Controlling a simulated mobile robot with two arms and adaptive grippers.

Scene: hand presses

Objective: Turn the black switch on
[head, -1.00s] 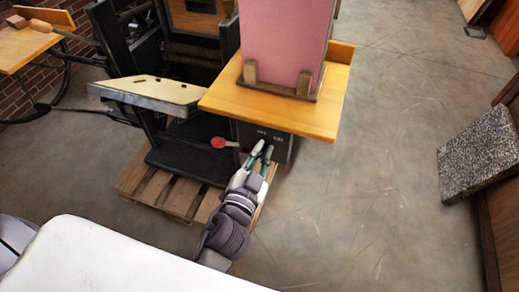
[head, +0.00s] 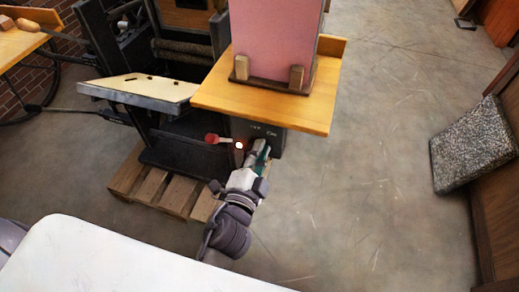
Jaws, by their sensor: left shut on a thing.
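A dark control box (head: 274,136) with small pale markings hangs under the front of the wooden shelf of the press. My left gripper (head: 258,153) reaches up to its front face, with its fingers close together. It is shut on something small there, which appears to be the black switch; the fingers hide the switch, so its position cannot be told. My right gripper is not in view.
A wooden pallet (head: 165,190) lies below. A speckled block (head: 470,147) stands at right; the floor between is clear.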

